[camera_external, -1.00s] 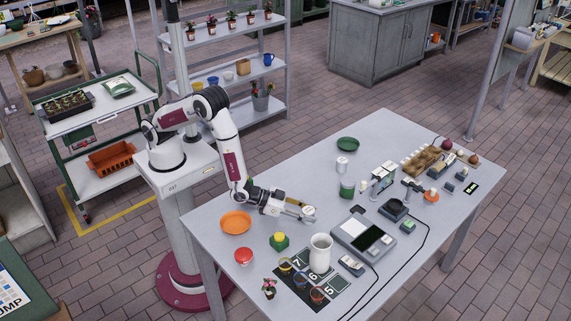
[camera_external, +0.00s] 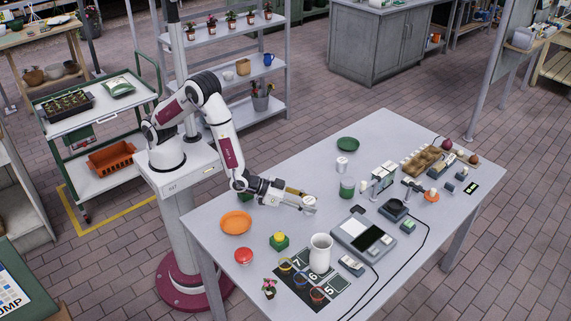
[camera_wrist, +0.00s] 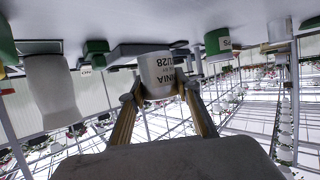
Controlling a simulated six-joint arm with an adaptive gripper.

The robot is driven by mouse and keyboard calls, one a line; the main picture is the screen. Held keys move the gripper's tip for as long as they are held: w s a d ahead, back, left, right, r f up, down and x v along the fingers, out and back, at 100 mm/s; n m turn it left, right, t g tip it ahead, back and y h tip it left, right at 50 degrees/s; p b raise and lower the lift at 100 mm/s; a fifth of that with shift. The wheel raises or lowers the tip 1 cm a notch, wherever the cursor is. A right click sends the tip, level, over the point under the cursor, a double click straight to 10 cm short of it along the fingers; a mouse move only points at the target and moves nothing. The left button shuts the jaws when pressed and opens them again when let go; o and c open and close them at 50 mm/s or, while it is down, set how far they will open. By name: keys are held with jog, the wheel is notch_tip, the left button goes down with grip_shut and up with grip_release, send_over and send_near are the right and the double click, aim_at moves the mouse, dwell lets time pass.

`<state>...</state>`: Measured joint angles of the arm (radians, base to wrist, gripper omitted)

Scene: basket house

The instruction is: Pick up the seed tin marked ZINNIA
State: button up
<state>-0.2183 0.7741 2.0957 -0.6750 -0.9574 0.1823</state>
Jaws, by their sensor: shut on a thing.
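The ZINNIA tin (camera_wrist: 158,70) is a small white tin. In the wrist view its dark printing is upside down and only the end of the name, "NNIA", shows, with "U28" by it. My gripper (camera_wrist: 159,94) is shut on it, with one finger on each side. In the external view, my gripper (camera_external: 308,203) is over the middle of the table, with the pale tin (camera_external: 309,200) small at its fingertips. The tin appears to be just above the tabletop.
A white jar (camera_external: 341,164) and a green-and-white tin (camera_external: 347,187) stand behind to the right. An orange plate (camera_external: 236,222) lies left.

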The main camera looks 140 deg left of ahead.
aim_at(309, 200)
jog(key=shift+r, duration=2.45)
